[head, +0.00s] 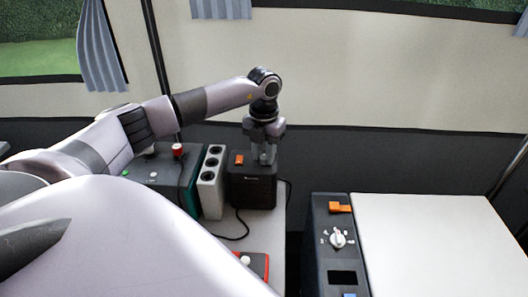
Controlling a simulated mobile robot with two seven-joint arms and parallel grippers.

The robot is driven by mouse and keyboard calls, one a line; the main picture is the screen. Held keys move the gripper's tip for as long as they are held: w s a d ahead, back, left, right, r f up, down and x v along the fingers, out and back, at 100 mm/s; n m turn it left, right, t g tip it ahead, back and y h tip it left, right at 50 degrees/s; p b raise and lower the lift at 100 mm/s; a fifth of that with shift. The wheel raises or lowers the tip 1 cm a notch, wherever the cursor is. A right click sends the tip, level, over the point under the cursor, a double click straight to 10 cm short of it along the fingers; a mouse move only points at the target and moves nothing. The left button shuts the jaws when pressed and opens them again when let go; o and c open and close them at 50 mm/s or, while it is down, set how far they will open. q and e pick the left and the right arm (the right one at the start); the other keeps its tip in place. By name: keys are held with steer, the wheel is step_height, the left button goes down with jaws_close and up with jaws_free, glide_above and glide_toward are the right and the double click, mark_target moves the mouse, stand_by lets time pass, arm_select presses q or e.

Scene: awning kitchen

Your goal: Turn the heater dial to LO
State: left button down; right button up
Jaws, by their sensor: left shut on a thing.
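A small black box-shaped unit (253,192), which looks like the heater, stands on the grey counter. An orange switch (239,159) is on its top left. My left gripper (265,158) points straight down onto the top right of this unit. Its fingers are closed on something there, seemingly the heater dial. The fingers cover the dial, so its pointer and the LO mark cannot be read. My right gripper is not in view.
A grey socket strip (211,181) stands left of the unit, beside a dark box (155,172) with a red knob. A red device (254,264) lies in front, near a cable. A dark panel with a white dial (338,240) stands right, across a gap.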

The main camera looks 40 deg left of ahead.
mark_target(264, 157)
arm_select(q)
steer(key=c, duration=0.8)
jaws_free()
steer(key=shift+r, duration=0.1)
step_height(264, 157, up, 7)
steer(key=shift+r+b, duration=0.1)
steer(key=shift+b, duration=0.2)
steer(key=shift+s, duration=0.1)
